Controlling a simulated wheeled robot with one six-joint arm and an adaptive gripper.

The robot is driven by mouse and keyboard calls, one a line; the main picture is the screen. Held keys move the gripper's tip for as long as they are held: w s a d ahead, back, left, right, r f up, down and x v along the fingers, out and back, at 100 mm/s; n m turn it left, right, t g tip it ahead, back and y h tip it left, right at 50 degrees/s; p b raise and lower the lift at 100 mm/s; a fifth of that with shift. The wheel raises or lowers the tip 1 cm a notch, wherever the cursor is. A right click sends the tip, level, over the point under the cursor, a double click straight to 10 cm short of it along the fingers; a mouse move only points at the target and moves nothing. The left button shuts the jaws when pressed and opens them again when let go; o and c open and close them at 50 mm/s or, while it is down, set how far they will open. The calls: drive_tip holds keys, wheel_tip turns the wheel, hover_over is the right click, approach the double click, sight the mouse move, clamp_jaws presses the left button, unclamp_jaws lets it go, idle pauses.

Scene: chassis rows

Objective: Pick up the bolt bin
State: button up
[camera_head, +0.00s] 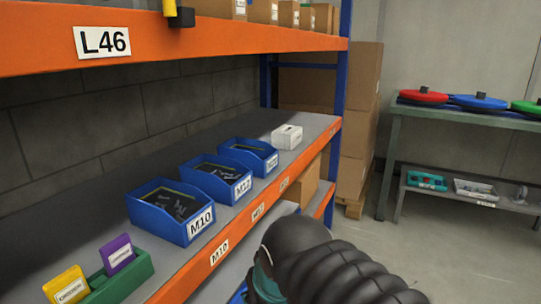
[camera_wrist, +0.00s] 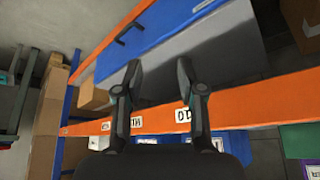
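Three blue bins holding dark bolts stand in a row on the shelf in the head view: the nearest, labelled M10 (camera_head: 172,209), a middle one (camera_head: 216,177) and a far one (camera_head: 249,155). The task does not say which one is the bolt bin. In the wrist view, blue bin parts show low, one with a white label (camera_wrist: 217,144), partly hidden behind my gripper. My gripper (camera_wrist: 159,74) is open and empty, its two fingers spread across the orange shelf beam. It touches no bin that I can see. In the head view my arm hides the gripper.
A small white box (camera_head: 286,137) stands beyond the bins; a green holder (camera_head: 122,277) with purple and yellow cards stands nearer. The orange beam (camera_head: 245,222) edges the shelf. An upper shelf (camera_head: 200,46) hangs above. A large blue container (camera_wrist: 185,35) shows in the wrist view.

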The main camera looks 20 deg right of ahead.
drive_tip(key=w+d+r+m+h, duration=0.1)
drive_tip(key=w+d+r+m, duration=0.25)
drive_tip(key=w+r, duration=0.5)
drive_tip(key=m+h+p, duration=0.1)
drive_tip(key=m+h, duration=0.1)
drive_tip(key=m, duration=0.4)
approach(273, 155)
drive_tip(key=x, duration=0.4)
drive_tip(key=shift+w+f, duration=0.25)
drive_tip(key=shift+f, duration=0.1)
drive_tip(key=x, duration=0.5)
drive_tip(key=shift+s+d, duration=0.1)
clamp_jaws()
